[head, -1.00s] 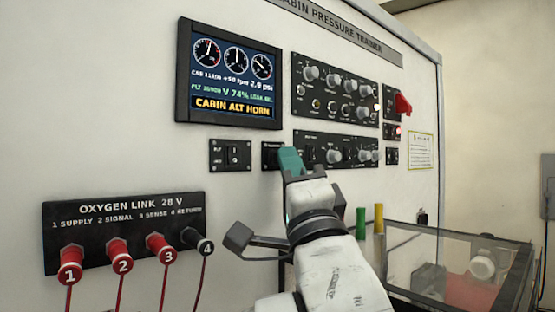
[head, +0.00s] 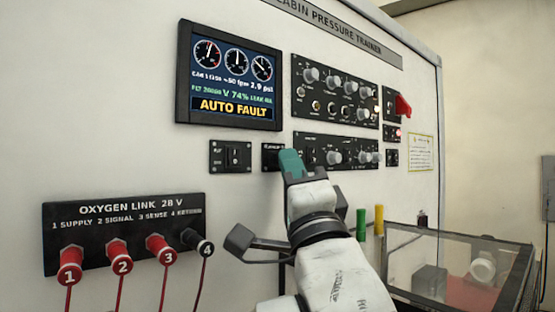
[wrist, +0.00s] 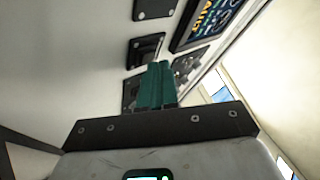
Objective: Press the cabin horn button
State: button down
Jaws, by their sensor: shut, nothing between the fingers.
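My gripper (head: 291,164) is shut and empty, its green fingertips at the small black panel (head: 271,151) below the display. The fingers cover part of that panel, so I see no button on it and cannot tell whether they touch it. In the wrist view the closed green fingers (wrist: 156,84) point at the white wall, with a small dark panel (wrist: 131,91) partly behind them. The display (head: 232,75) shows gauges and a yellow "AUTO FAULT" banner.
A switch panel (head: 230,156) is left of my gripper. Knob panels (head: 336,151) lie close to its right. The oxygen link panel (head: 125,226) with several plugs and cables is lower left. A clear-sided box (head: 460,265) stands lower right.

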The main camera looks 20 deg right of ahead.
jog(key=shift+s+d, duration=0.15)
jog(key=shift+s, duration=0.25)
jog(key=shift+s, duration=0.1)
jog(key=shift+s+d+p, duration=0.15)
jog(key=shift+s+d, duration=0.1)
jog(key=shift+s, duration=0.55)
jog(key=shift+s+d+p, duration=0.2)
jog(key=shift+s+d, duration=0.1)
jog(key=shift+s, duration=0.45)
jog(key=shift+s+d+p, duration=0.15)
jog(key=shift+s+d, duration=0.1)
jog(key=shift+s, duration=0.55)
